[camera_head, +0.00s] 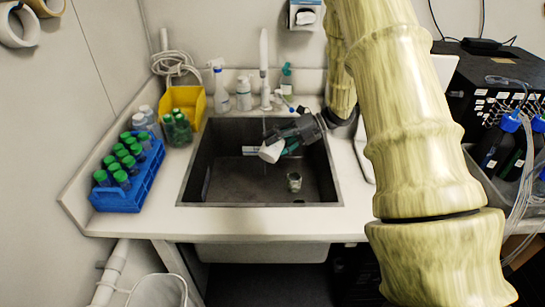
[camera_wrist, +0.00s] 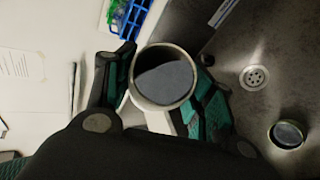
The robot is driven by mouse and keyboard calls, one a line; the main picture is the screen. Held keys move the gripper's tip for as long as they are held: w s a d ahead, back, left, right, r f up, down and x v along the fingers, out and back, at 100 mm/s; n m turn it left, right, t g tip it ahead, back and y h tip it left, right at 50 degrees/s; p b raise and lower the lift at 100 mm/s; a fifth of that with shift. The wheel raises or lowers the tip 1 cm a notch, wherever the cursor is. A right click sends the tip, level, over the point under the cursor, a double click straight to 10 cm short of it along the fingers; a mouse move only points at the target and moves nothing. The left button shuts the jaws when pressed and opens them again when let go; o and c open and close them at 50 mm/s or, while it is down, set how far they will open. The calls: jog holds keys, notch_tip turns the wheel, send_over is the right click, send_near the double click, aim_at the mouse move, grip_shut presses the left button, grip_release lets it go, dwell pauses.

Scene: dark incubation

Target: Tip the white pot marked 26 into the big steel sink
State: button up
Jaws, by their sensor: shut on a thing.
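The white pot (camera_head: 270,152) is held tilted over the big steel sink (camera_head: 228,185), left of my gripper (camera_head: 288,140). In the wrist view the pot (camera_wrist: 139,92) shows its open round mouth, with dark grey contents at a slant inside. My gripper (camera_wrist: 165,62) is shut on the pot, one teal-padded finger on each side. The mark 26 cannot be read in either view. The sink floor (camera_wrist: 270,40) shows in the wrist view to the right of the pot. I cannot tell whether anything is flowing out.
A small glass jar (camera_head: 294,182) stands on the sink floor, near the drain (camera_wrist: 254,77) in the wrist view. A blue rack (camera_head: 125,192) of green-capped bottles and a yellow bin (camera_head: 188,98) are left of the sink. Spray bottles (camera_head: 219,88) stand behind it.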

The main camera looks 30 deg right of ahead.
jog(key=shift+w+d+r+m+y, duration=0.15)
jog(key=shift+d+m+y, duration=0.1)
jog(key=shift+m+y, duration=0.35)
jog(key=shift+a+r, duration=0.1)
dwell(0.4)
jog(key=shift+w+d+m+y, duration=0.1)
jog(key=shift+d+m+y, duration=0.3)
jog(key=shift+y, duration=0.4)
jog(key=shift+a, duration=0.1)
jog(key=shift+a+r, duration=0.1)
jog(key=shift+r, duration=0.05)
